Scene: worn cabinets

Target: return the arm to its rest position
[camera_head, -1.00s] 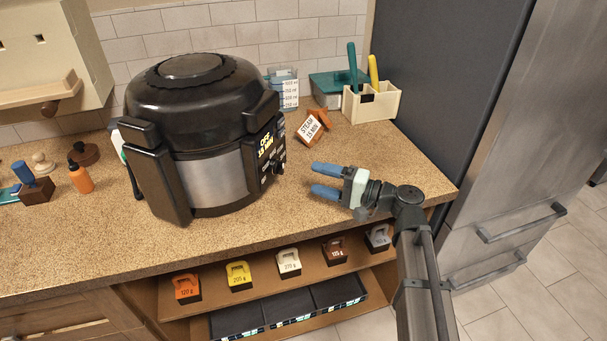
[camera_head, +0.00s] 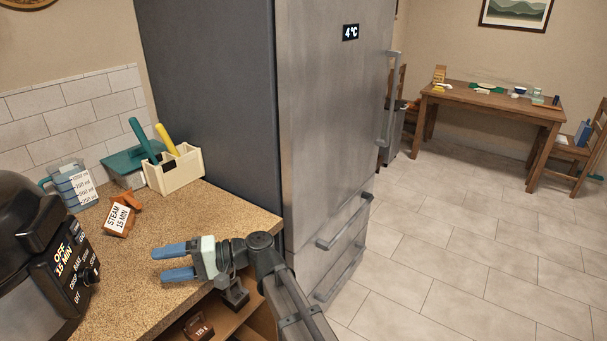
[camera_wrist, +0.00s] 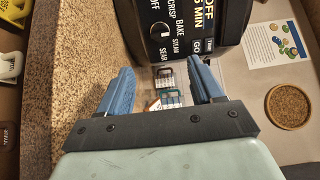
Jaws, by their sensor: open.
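My gripper (camera_head: 178,262) has two blue fingers, spread apart with nothing between them. In the head view it is over the right end of the speckled counter (camera_head: 215,213), pointing left toward the black cooker (camera_head: 28,262). My arm extends from it to the lower right. In the wrist view the blue fingers (camera_wrist: 163,92) are also apart. The cooker's control panel (camera_wrist: 190,25) shows beyond them, with a gap between panel and fingertips. I cannot tell the gripper's exact height above the counter.
A grey fridge (camera_head: 325,110) stands right of the counter. A cream utensil box (camera_head: 175,172), a measuring jug (camera_head: 75,188) and an orange "STEAM 15 MIN" sign (camera_head: 121,215) stand at the back. Weights sit on the shelf below. Open tiled floor (camera_head: 460,250) lies right, before a wooden table (camera_head: 490,98).

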